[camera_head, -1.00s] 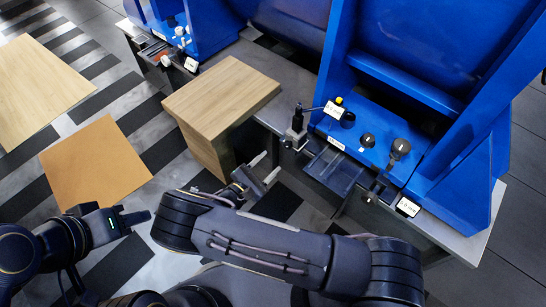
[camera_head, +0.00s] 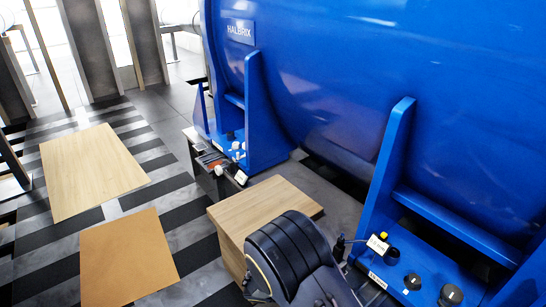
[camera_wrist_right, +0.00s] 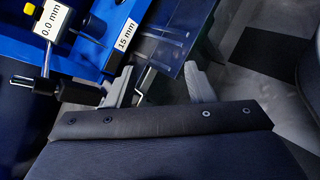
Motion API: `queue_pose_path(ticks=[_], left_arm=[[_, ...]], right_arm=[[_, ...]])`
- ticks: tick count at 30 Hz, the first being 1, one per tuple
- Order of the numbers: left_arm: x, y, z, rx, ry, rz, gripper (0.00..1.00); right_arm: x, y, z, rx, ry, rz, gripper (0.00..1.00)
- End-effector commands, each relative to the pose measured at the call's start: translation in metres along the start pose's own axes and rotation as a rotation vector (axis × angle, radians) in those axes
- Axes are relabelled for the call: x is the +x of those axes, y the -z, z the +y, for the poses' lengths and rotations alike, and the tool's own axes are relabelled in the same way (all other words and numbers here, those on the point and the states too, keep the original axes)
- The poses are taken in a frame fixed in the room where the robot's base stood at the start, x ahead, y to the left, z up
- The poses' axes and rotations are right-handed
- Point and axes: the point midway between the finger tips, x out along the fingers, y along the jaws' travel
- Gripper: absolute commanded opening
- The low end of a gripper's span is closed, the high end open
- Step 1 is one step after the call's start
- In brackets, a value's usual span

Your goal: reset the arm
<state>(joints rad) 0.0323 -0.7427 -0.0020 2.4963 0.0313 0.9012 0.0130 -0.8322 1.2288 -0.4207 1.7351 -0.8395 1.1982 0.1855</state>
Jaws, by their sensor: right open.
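My right arm (camera_head: 293,260) rises from the bottom of the head view, in front of the wooden block; its gripper is not visible there. In the right wrist view my right gripper (camera_wrist_right: 158,78) is open, with its two grey fingers apart and nothing between them. Its fingers are close to the edge of the blue motor foot, which bears a "15 mm" label (camera_wrist_right: 125,35). A dial gauge with a "0.0 mm" tag (camera_wrist_right: 54,20) is at the upper left there. Whether the fingers touch anything is unclear. My left gripper is out of view.
A large blue motor (camera_head: 330,70) marked HALBRIX fills the upper right. The wooden block (camera_head: 270,205) stands beside its base. A tan mat (camera_head: 128,258) and a pale wooden panel (camera_head: 93,172) are at the left. Striped floor lies open around them.

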Motion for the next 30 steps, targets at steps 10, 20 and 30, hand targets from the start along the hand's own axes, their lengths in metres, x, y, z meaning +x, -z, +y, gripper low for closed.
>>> queue_pose_path(ticks=[10, 20, 30], left_arm=[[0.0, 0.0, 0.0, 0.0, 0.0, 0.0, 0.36], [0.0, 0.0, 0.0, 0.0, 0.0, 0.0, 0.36], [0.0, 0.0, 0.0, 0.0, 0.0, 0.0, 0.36]], right_arm=[[-0.01, -0.104, -0.002, 0.346, 0.641, 0.258, 0.49], [-0.037, -0.196, -0.009, 0.73, 1.023, 0.564, 0.49], [-0.061, -0.255, -0.024, 1.084, 1.149, 0.827, 0.49]])
